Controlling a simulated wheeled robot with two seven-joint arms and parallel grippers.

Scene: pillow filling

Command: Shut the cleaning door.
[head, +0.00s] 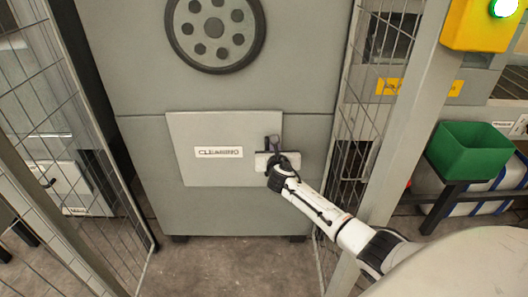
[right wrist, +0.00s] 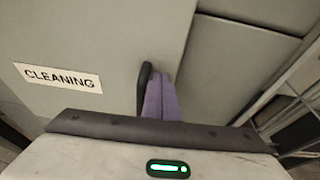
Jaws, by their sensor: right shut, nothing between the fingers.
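The cleaning door (head: 205,135) is a grey panel with a CLEANING label, low on the front of the grey machine. It also shows in the right wrist view (right wrist: 90,35), where its right edge stands out from the machine's face; I cannot tell whether it is fully flush. A dark handle (right wrist: 144,82) is by that edge. My right gripper (head: 275,142) is at the door's right edge, its purple fingers (right wrist: 161,95) shut and empty, beside the handle. I cannot tell whether they touch it. My left gripper is out of view.
The grey machine (head: 130,60) has a round holed wheel (head: 215,28) above the door. Wire mesh fences (head: 95,190) stand on both sides. A green bin (head: 470,148) and a yellow box (head: 480,25) are at the right. The floor (head: 225,265) before the machine is clear.

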